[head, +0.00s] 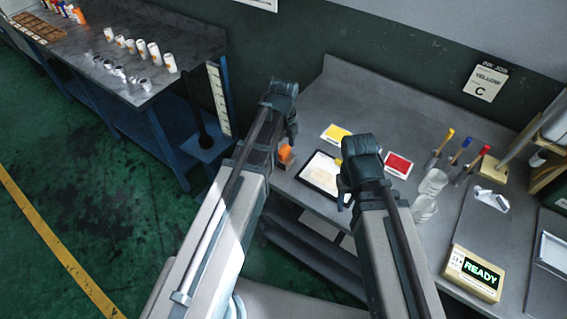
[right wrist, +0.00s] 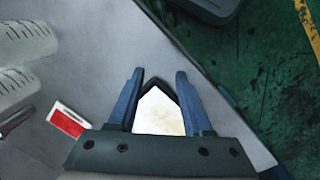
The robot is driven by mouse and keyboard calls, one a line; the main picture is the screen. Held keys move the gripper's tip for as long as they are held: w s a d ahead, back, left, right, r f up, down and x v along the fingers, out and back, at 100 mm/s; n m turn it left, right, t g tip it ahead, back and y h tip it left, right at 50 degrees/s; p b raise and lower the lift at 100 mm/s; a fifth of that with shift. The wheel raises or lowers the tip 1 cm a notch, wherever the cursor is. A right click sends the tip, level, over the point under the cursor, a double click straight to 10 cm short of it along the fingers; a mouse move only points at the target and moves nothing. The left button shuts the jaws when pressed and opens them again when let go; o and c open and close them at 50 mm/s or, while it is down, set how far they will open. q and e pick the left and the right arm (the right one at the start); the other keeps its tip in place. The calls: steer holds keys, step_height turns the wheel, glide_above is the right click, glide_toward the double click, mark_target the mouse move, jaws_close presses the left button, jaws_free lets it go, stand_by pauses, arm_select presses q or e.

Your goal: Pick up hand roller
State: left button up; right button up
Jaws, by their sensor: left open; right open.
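No hand roller can be made out for certain. A small orange item (head: 286,153) shows beside my left gripper in the head view, partly hidden by the arm; I cannot tell what it is. My left gripper (head: 291,127) is above the left end of the grey bench (head: 335,88), with nothing seen in it. My right gripper (head: 345,190) is over the bench's front part, by a black-framed white panel (head: 318,172). In the right wrist view its jaws (right wrist: 160,80) are apart, with the bright panel (right wrist: 160,113) showing between them.
A yellow card (head: 335,132) and a red card (head: 398,165) lie on the bench. Clear ribbed cups (head: 433,182), upright tools with yellow, blue and red handles (head: 462,149), and a READY box (head: 474,273) stand right. A blue-legged table (head: 120,75) with white canisters is at left.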

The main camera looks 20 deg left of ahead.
arm_select(q)
steer(key=shift+f, duration=0.5)
arm_select(e)
steer(key=shift+f, duration=0.5)
arm_select(q)
steer(key=shift+r, duration=0.1)
arm_select(e)
steer(key=shift+r, duration=0.1)
arm_select(q)
steer(key=shift+c, duration=0.3)
steer(key=c, duration=1.4)
steer(key=shift+c, duration=0.2)
steer(key=shift+r, duration=0.1)
arm_select(e)
steer(key=shift+r, duration=0.1)
